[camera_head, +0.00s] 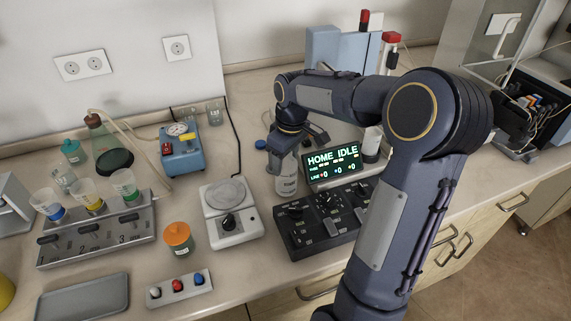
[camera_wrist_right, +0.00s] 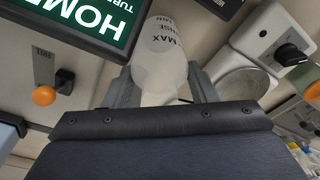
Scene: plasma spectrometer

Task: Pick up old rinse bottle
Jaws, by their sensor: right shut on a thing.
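The rinse bottle (camera_head: 286,178) is a pale, translucent bottle with dark lettering, upright at the middle of the bench, left of the display. In the right wrist view the bottle (camera_wrist_right: 160,58) shows the words "MAX" and part of "RINSE" between the two fingers. My right gripper (camera_head: 288,150) is shut on the bottle, one finger on each side of it. The gripper also shows in the wrist view (camera_wrist_right: 162,92). The bottle's top is hidden by the gripper in the head view. I cannot tell whether its base touches the bench. My left gripper is not in view.
The "HOME IDLE" display (camera_head: 332,164) and a black control panel (camera_head: 322,216) stand close right of the bottle. A blue pump (camera_head: 182,152), an orange-lidded jar (camera_head: 178,240) and a grey tray (camera_head: 84,298) stand further left.

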